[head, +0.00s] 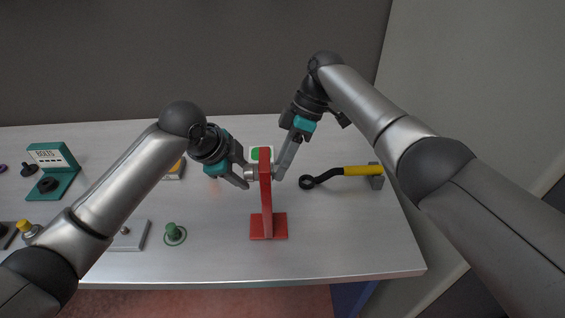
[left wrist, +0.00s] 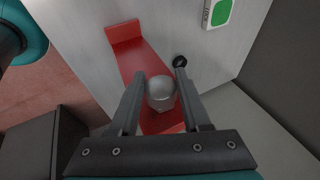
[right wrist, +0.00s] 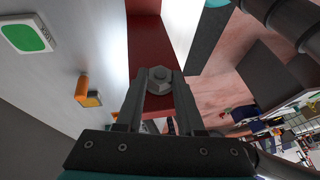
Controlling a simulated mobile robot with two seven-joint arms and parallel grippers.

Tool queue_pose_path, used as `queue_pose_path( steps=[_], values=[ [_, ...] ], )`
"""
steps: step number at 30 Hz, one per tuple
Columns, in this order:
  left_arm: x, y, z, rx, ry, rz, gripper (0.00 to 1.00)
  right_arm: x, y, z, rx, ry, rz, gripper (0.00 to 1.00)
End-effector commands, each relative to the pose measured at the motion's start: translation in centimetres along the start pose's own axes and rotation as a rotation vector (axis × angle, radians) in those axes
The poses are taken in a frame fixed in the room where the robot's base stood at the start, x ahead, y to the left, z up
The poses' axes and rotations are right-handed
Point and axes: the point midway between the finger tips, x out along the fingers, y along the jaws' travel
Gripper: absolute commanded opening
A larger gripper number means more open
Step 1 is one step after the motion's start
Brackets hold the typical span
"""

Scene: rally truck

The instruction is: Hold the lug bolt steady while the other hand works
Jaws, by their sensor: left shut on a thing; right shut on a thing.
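A red upright plate (head: 266,200) on a red foot stands on the table. A silver lug bolt (head: 250,171) sits at its upper part, its rounded head on the left side. My left gripper (head: 246,174) is shut on this head, which shows between the fingers in the left wrist view (left wrist: 161,92). My right gripper (head: 278,174) is on the plate's other side, shut on a hexagonal metal nut (right wrist: 158,78) with a round stub at its centre. The bolt's shank inside the plate is hidden.
A ring-ended wrench with a yellow handle (head: 357,171) lies to the right. A teal stand (head: 52,170) labelled BOLTS is at the far left. A green knob (head: 173,233) and a grey plate (head: 129,236) are near the front. The table's front right is clear.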

Motion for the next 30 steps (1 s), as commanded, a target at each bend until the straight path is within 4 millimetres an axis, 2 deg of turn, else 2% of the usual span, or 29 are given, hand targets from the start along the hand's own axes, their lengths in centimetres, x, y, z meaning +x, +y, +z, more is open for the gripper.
queue_pose_path(
  steps=[16,17,24,30],
  values=[
    [-0.06,0.06,0.12,-0.001,-0.003,0.003,0.00,-0.20,0.17,0.09,0.015,0.000,-0.021,0.00],
    [-0.06,0.06,0.12,-0.001,-0.003,0.003,0.00,-0.20,0.16,0.08,0.014,0.000,-0.021,0.40],
    [-0.05,0.04,0.12,0.000,-0.003,0.003,0.00,-0.11,0.07,0.04,0.013,0.001,-0.025,0.67],
    [-0.04,0.04,0.12,0.000,-0.003,0.002,0.00,-0.06,0.03,0.01,0.013,0.001,-0.027,0.68]
  ],
)
